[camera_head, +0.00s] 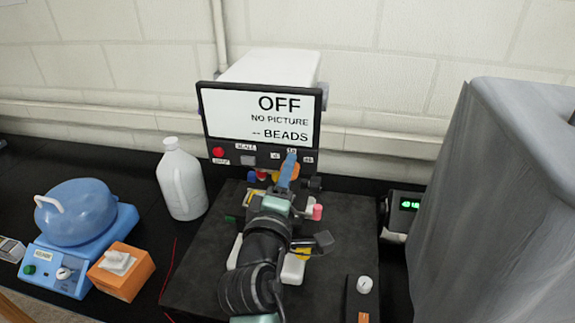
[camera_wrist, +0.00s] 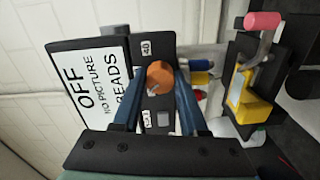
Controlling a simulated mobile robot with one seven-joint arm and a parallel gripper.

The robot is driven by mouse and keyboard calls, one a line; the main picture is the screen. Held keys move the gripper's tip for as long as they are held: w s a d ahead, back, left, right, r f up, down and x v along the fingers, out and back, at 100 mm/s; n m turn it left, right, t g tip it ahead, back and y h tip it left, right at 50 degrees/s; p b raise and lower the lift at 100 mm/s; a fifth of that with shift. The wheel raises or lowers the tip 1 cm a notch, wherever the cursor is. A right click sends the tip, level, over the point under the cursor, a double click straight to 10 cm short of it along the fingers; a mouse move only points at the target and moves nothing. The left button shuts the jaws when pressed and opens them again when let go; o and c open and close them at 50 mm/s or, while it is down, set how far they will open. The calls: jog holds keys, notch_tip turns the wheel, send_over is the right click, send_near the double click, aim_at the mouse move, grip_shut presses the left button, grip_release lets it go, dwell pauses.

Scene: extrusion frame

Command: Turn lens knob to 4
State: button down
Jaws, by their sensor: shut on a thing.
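A black panel (camera_head: 262,155) with small white labels sits below a screen reading "OFF, NO PICTURE, -- BEADS" (camera_head: 262,115). An orange round knob (camera_wrist: 160,74) on this panel shows between my blue fingers in the wrist view. My gripper (camera_wrist: 161,82) is shut on this knob. In the head view my gripper (camera_head: 289,165) reaches the panel and hides most of the knob. One label near the knob reads 40 (camera_wrist: 145,47). A label marked 4 and the knob's pointer cannot be made out clearly.
A red button (camera_head: 218,152) and a grey square are on the panel's left. A white jug (camera_head: 182,180) stands left of the dark base. A yellow clamp with a pink-tipped lever (camera_wrist: 262,21) is close to my gripper. A grey draped box (camera_head: 500,200) blocks the right.

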jog(key=shift+n+p, duration=1.15)
jog(key=shift+n, duration=0.85)
jog(key=shift+c, duration=2.2)
grip_release()
jog(key=shift+s, duration=0.1)
jog(key=b+v, duration=0.4)
jog(key=v, duration=0.9)
